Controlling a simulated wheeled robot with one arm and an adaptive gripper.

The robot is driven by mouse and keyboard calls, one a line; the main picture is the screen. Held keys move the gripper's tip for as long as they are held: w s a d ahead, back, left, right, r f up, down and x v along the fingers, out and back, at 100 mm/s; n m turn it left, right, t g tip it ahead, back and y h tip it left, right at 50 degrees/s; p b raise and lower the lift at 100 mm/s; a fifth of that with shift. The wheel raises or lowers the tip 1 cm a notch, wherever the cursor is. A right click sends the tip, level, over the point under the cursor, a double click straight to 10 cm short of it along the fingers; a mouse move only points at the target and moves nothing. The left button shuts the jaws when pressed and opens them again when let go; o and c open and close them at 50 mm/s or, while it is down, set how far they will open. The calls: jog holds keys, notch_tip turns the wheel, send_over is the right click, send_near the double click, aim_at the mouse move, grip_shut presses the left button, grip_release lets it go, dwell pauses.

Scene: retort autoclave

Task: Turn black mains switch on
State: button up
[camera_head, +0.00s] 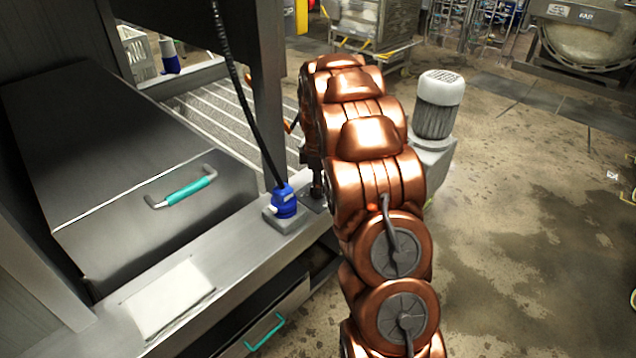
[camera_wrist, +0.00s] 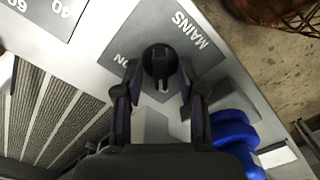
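The black mains switch (camera_wrist: 159,60) is a round knob on a grey plate (camera_wrist: 118,38) in the wrist view. The plate carries the printed word MAINS to the knob's upper right and ON, partly covered, to its left. My gripper (camera_wrist: 160,68) has one finger on each side of the knob, with a visible gap on both sides, so it is open around or just above it. I cannot tell the height or the knob's exact setting. In the head view my copper arm hides the knob.
A blue plug (camera_head: 284,201) with a black cable sits on the steel ledge beside the plate; its blue body (camera_wrist: 234,132) is close to my right finger. A metal post (camera_head: 262,90) rises behind. A lidded box (camera_head: 130,190) with a teal handle stands left.

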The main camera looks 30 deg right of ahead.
grip_shut()
dwell(0.3)
jog(key=shift+m+b, duration=0.3)
jog(key=m+b, duration=0.2)
jog(key=m, duration=0.1)
jog(key=shift+f, duration=0.2)
jog(key=m+b, duration=0.2)
jog(key=m, duration=0.3)
jog(key=m+b, duration=0.2)
jog(key=m, duration=0.2)
jog(key=shift+r, duration=0.1)
jog(key=m+b, duration=0.1)
jog(key=m, duration=0.4)
jog(key=shift+r+m, duration=0.1)
jog(key=shift+m, duration=0.2)
